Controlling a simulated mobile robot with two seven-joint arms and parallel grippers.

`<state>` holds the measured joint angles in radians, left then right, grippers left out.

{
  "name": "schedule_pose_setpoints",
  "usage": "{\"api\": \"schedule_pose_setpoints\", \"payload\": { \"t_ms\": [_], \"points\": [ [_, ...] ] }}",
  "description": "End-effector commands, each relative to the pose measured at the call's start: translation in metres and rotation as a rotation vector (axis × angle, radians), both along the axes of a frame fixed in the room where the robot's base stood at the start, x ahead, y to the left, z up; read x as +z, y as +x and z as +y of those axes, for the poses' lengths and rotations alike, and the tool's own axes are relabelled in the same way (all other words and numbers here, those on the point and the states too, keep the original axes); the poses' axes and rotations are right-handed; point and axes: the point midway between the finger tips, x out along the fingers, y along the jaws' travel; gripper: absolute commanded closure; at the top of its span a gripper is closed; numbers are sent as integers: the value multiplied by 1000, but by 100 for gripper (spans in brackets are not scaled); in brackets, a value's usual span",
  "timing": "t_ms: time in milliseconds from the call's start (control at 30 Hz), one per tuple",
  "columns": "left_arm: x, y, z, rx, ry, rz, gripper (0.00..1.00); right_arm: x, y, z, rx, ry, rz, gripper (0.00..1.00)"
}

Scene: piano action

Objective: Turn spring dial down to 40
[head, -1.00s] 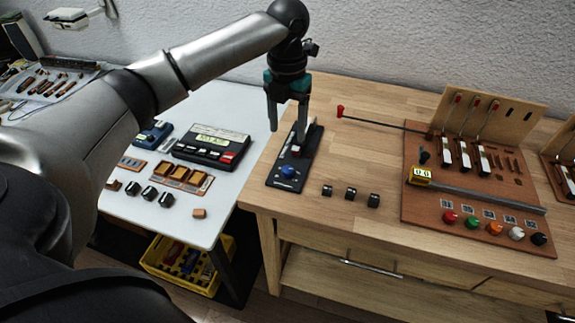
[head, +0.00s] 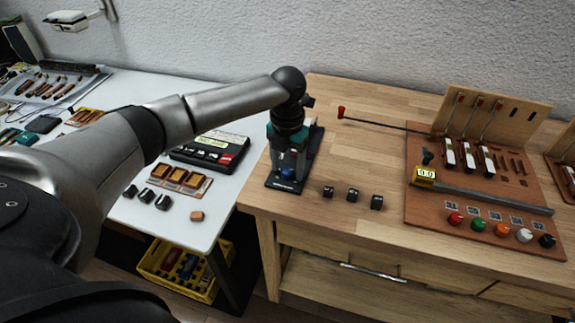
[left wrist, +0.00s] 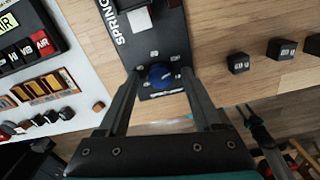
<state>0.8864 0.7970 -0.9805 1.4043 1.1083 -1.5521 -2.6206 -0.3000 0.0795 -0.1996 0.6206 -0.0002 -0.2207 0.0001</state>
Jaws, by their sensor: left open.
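The spring dial is a round blue knob (left wrist: 160,75) near the front end of a black panel (left wrist: 158,38) lettered "SPRING". In the head view the knob (head: 288,174) shows just below my left gripper (head: 288,172), and the black panel (head: 313,150) lies at the left end of the wooden bench. In the left wrist view my left gripper (left wrist: 160,82) is open, with one finger on each side of the knob. I cannot tell whether the fingers touch it. The dial's reading is too small to tell.
Several small black blocks (head: 353,195) sit right of the panel. A brown board (head: 480,215) with coloured buttons stands further right. On the white table (head: 150,215) at left are a black device (head: 209,150) and wooden pieces. A red-tipped rod (head: 341,112) lies behind.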

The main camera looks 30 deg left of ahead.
Motion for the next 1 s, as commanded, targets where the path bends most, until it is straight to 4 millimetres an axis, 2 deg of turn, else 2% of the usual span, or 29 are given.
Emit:
{"api": "schedule_pose_setpoints", "payload": {
  "t_ms": [67,600,1000],
  "points": [
    [0,0,0,0,0,0,39,0,0,0,0,0,0,50],
    [0,0,0,0,0,1,99,0,0,0,0,0,-1,50],
    [1,0,0,18,0,1,100,4,0,0,0,0,0,50]
  ]
}}
